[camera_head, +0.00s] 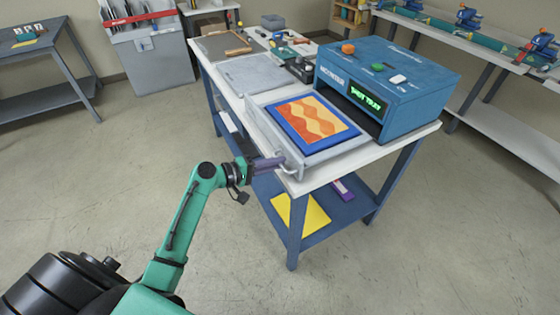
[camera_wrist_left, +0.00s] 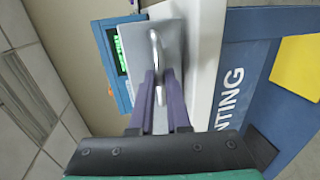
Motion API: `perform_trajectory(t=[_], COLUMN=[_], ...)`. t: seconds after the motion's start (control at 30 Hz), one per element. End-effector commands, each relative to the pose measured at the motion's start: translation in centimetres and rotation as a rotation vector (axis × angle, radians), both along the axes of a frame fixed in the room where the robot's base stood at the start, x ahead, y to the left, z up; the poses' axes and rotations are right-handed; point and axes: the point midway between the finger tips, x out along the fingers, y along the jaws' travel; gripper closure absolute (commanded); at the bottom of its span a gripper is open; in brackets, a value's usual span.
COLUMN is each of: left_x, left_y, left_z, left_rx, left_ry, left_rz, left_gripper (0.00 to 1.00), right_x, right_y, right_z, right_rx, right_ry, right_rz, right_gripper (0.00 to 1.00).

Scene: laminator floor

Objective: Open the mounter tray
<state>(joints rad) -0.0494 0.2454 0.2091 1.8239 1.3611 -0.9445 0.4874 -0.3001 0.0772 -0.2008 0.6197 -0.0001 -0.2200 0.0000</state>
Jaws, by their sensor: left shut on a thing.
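The blue mounter (camera_head: 420,78) stands on the white-topped bench with a lit green display (camera_head: 367,98) on its front. Its grey tray (camera_head: 262,124) is out in front of the mounter body. A blue-bordered panel with an orange and yellow wavy pattern (camera_head: 312,120) lies in the tray. My left gripper (camera_head: 279,162) is at the tray's front, shut on the curved metal handle (camera_wrist_left: 156,45). The purple fingers (camera_wrist_left: 160,88) sit on both sides of the handle in the left wrist view. My right gripper is out of view.
Grey boards (camera_head: 250,75) and small tools lie on the bench left of the mounter. The lower shelf (camera_head: 335,212) holds a yellow sheet (camera_head: 300,214) and a purple item. Other benches stand at far left and right. The floor before the bench is clear.

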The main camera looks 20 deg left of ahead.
Motion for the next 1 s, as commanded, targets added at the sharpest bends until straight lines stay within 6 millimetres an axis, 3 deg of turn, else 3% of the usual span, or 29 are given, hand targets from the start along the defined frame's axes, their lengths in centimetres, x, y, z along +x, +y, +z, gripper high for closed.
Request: perform_trajectory(t=[0.47, 0.5, 0.57, 1.0], left_x=[-0.24, -0.24, -0.24, -0.89], left_y=[0.33, 0.33, 0.32, 0.83], left_z=[0.09, 0.09, 0.09, 0.04], left_rx=[0.0, 0.0, 0.0, 0.001], left_ry=[-0.003, -0.003, -0.003, -0.001], left_rz=[0.003, 0.003, 0.003, 0.003], left_gripper=[1.0, 0.82, 0.59, 0.57], right_x=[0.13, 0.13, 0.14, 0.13], right_y=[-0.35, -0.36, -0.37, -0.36], right_z=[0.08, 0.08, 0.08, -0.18], right_rx=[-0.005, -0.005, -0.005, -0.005], right_ry=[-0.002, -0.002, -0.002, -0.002], right_rz=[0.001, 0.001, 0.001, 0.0], right_gripper=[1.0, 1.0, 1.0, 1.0])
